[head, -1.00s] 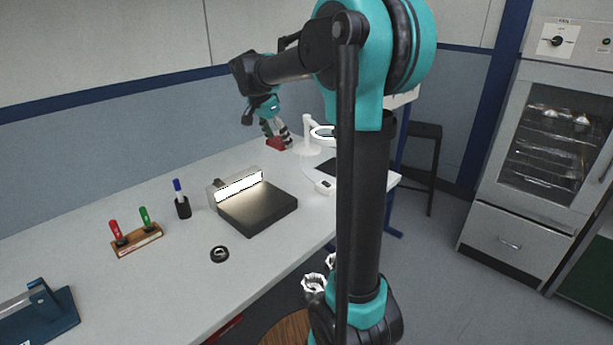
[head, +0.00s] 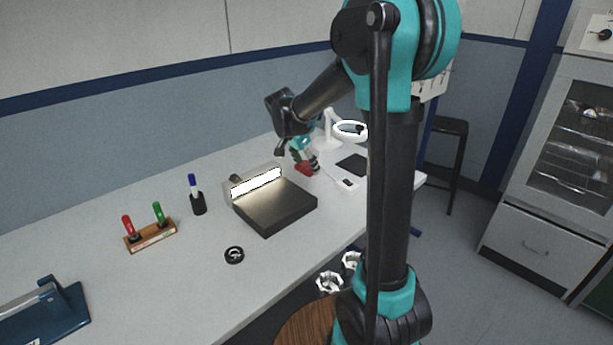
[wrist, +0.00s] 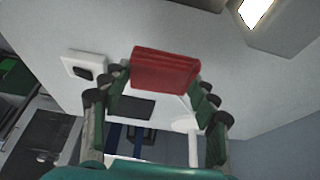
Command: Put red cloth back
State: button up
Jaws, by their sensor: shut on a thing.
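The red cloth (wrist: 165,68) is a folded block between the two fingers of my gripper (wrist: 160,88) in the wrist view. My gripper is shut on it. In the head view the cloth (head: 306,169) shows as a small red shape at the tip of my gripper (head: 304,164), over the far part of the bench, behind the lit box. I cannot tell whether the cloth touches the bench top.
A box with a bright lit panel (head: 275,206) stands in the middle of the bench (head: 165,285). A white ring lamp (head: 328,130), a dark pad (head: 352,165) and a small white device (head: 346,183) are near my gripper. A pen holder (head: 198,203), marker rack (head: 152,237) and black ring (head: 234,255) stand to the left.

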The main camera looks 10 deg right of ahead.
aim_at(306, 183)
jog(key=shift+f, duration=2.25)
jog(key=o, duration=1.2)
jog(key=shift+f, duration=0.1)
jog(key=v, duration=1.2)
jog(key=shift+a, duration=0.1)
